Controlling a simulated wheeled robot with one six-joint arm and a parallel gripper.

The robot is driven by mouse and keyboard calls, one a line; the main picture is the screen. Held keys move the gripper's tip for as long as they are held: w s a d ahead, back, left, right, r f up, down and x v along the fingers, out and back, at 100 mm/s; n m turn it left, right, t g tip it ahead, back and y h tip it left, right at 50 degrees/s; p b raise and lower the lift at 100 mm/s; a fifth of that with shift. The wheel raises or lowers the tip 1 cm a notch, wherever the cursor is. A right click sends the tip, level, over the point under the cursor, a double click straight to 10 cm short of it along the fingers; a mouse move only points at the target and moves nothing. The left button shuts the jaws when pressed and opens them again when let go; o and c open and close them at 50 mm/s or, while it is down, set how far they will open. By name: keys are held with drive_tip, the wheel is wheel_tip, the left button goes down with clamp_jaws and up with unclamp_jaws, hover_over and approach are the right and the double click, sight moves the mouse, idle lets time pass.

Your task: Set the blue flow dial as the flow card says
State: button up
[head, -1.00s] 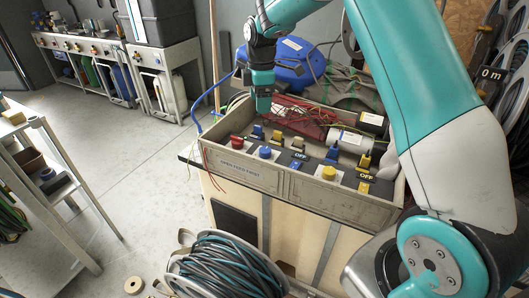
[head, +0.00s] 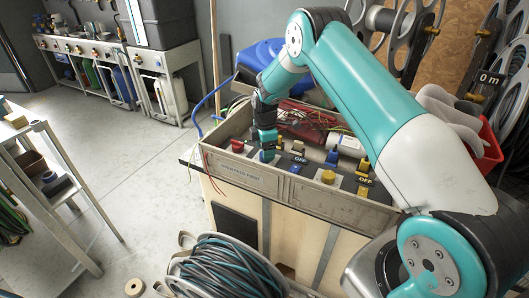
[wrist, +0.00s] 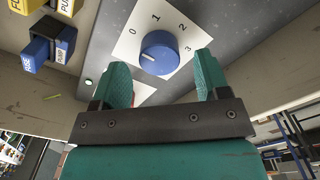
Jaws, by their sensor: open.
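The blue flow dial (wrist: 158,53) shows in the wrist view on a white plate (wrist: 185,27) marked 0, 1, 2 and 3. A short white mark on the dial points left, roughly to the 0 side. My gripper (wrist: 160,66) is open, with one finger on each side of the dial; I cannot tell whether either touches it. In the head view my gripper (head: 267,148) points down at the panel and mostly hides the dial. I cannot make out a flow card.
The panel sits in a grey-walled box (head: 345,207). A red knob (head: 237,146) lies left of my gripper and a yellow knob (head: 327,176) right. Blue and yellow levers stand behind, with OFF plates. A cable reel (head: 230,265) stands in front.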

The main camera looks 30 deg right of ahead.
drive_tip(key=shift+f, duration=1.1)
drive_tip(key=c, duration=0.9)
drive_tip(key=shift+a, duration=0.15)
drive_tip(key=shift+c, duration=0.2)
